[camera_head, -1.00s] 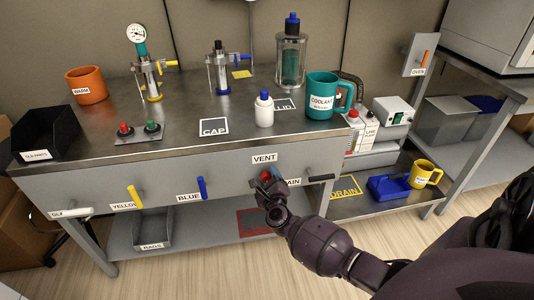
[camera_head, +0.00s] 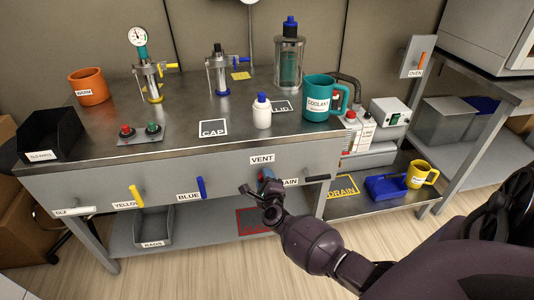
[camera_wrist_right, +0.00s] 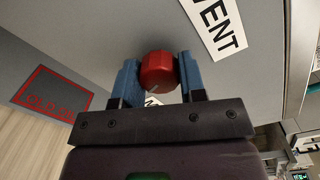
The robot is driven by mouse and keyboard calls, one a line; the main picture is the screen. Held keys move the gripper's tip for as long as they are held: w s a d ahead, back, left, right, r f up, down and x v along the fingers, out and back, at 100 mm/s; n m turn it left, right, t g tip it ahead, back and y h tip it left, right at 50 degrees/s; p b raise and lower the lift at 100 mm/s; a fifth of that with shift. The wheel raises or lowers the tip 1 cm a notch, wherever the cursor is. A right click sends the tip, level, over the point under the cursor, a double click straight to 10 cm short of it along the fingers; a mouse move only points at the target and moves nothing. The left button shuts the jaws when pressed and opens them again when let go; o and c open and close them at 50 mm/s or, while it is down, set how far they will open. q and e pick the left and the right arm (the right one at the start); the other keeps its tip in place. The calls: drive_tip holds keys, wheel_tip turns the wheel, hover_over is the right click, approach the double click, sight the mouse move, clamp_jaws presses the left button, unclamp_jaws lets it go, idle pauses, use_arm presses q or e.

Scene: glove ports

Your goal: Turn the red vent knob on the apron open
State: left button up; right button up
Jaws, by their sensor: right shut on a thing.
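The red vent knob (camera_wrist_right: 158,70) sits on the grey apron under the VENT label (camera_wrist_right: 217,25). In the right wrist view it is between the two blue fingers of my right gripper (camera_wrist_right: 158,78), which is shut on it. A short pale mark shows on the knob's lower face. In the head view the right gripper (camera_head: 267,178) is at the apron just below the VENT label (camera_head: 262,159) and hides most of the knob. The label looks tilted in the wrist view. My left gripper is not in view.
A blue handle (camera_head: 201,188) and a yellow handle (camera_head: 136,196) stick out of the apron to the left. A dark bar handle (camera_head: 317,178) is close on the right, beside a partly hidden DRAIN label. The teal coolant mug (camera_head: 319,101) stands on the bench above.

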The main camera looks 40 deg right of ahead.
drive_tip(key=n, duration=0.1)
drive_tip(key=n+p, duration=0.1)
drive_tip(key=shift+w+r+n, duration=0.1)
drive_tip(key=shift+r+n, duration=0.15)
drive_tip(key=shift+n, duration=0.15)
drive_tip(key=shift+n+p, duration=0.35)
drive_tip(key=shift+n, duration=0.55)
drive_tip(key=n, duration=0.2)
drive_tip(key=shift+n+p, duration=0.3)
drive_tip(key=shift+p, duration=0.1)
drive_tip(key=n+p, duration=0.1)
drive_tip(key=n, duration=0.2)
drive_tip(key=shift+f+g, duration=0.1)
drive_tip(key=shift+g, duration=0.2)
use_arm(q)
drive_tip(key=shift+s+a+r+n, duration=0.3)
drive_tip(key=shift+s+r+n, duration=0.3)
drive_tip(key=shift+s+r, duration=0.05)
use_arm(e)
drive_tip(key=shift+a+f+n, duration=0.1)
drive_tip(key=shift+n, duration=1.2)
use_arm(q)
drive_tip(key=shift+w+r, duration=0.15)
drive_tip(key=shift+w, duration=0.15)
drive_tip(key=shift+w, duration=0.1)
use_arm(e)
drive_tip(key=o, duration=0.9)
